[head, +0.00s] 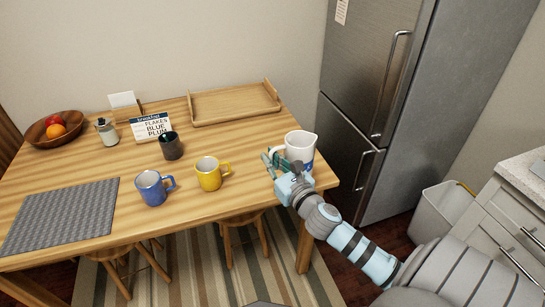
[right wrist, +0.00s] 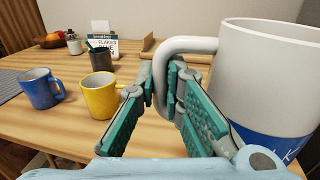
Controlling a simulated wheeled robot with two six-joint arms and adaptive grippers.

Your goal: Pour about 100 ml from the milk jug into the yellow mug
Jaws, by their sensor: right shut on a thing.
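The milk jug (head: 301,145) is white with a blue band and a spout, and stands upright at the table's right end. I cannot tell whether its base touches the table. My right gripper (head: 276,161) is shut on the jug's handle; in the right wrist view the handle (right wrist: 160,72) passes between the green finger pads (right wrist: 168,95), with the jug body (right wrist: 262,75) on the right. The yellow mug (head: 208,174) stands upright on the table, left of the jug and apart from it. It also shows in the right wrist view (right wrist: 99,97). My left gripper is out of view.
A blue mug (head: 151,189) stands left of the yellow mug, and a dark cup (head: 170,146) behind it. Bare table lies between mug and jug.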

